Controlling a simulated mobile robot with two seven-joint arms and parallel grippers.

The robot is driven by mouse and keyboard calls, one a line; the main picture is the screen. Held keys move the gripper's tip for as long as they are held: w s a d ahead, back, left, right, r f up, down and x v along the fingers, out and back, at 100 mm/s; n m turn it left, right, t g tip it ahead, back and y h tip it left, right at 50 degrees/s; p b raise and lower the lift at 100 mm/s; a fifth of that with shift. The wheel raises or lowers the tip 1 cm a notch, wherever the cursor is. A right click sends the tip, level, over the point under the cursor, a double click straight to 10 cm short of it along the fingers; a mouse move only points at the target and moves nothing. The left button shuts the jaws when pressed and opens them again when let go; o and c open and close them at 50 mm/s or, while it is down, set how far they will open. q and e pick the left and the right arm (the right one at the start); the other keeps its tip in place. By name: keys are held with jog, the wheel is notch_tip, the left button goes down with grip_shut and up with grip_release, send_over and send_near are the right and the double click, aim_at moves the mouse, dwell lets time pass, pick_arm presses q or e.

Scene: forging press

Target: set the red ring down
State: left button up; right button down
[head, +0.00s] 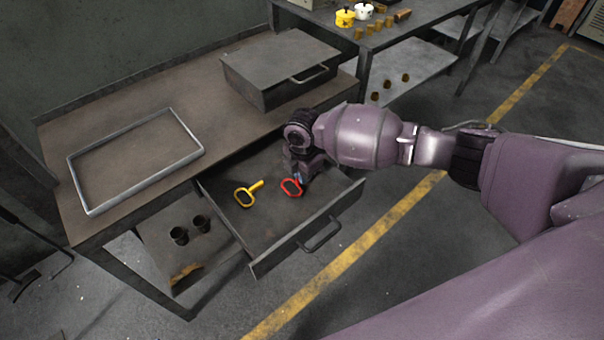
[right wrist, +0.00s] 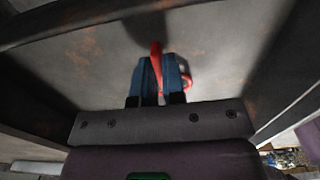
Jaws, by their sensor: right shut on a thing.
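The red ring (head: 291,187) is inside the open drawer (head: 284,250), in its right part. My right gripper (head: 299,178) is shut on it, and the arm reaches in from the right. In the right wrist view the blue fingers (right wrist: 160,78) close on the ring's red stem (right wrist: 156,60), and part of its loop (right wrist: 187,83) shows at the right finger. The drawer floor lies close beyond it; I cannot tell whether the ring touches it. My left gripper is not in view.
A yellow ring with a stem (head: 245,196) lies in the drawer, left of the red ring. A metal frame (head: 190,155) and a grey box with a handle (head: 277,62) are on the bench above. Dark cups (head: 180,235) stand on the lower shelf. Drawer walls surround my gripper.

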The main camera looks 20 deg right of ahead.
jog(key=shift+f, duration=0.3)
jog(key=c, duration=1.3)
grip_release()
jog(key=shift+o, duration=0.4)
pick_arm(q)
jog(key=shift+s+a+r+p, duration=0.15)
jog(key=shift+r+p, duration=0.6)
jog(key=shift+p, duration=0.45)
pick_arm(e)
notch_tip(320, 180, up, 12)
jog(key=shift+r, duration=0.2)
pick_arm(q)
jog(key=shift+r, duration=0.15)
